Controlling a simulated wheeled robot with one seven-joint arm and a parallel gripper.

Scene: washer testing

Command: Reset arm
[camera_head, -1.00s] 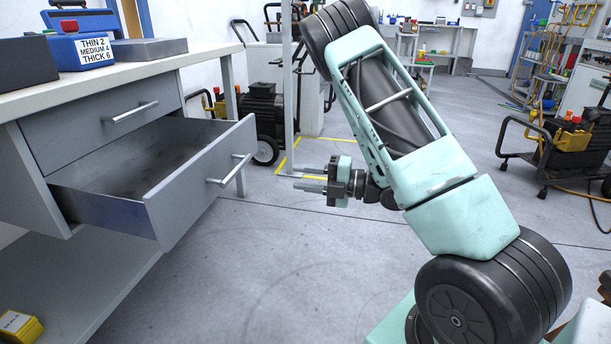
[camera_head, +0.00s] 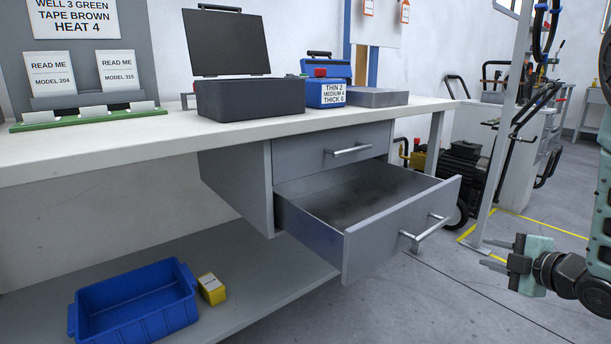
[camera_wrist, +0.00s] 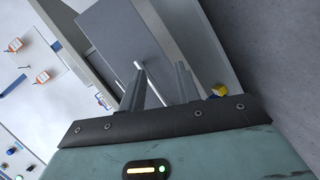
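My gripper (camera_head: 493,254) is at the right edge of the head view, to the right of the open lower drawer (camera_head: 380,232) and apart from it. Its two fingers point left and stand apart with nothing between them. In the wrist view my gripper (camera_wrist: 160,76) also shows two separated, empty fingers, with the drawer's bar handle beyond them. Most of my arm is cut off by the right edge of the head view.
The lower drawer sticks out from the bench (camera_head: 200,137) and looks empty; the upper drawer (camera_head: 320,150) is shut. An open dark box (camera_head: 250,98) and a blue labelled box (camera_head: 326,95) stand on the bench. A blue bin (camera_head: 135,305) and yellow box (camera_head: 211,289) sit on the lower shelf.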

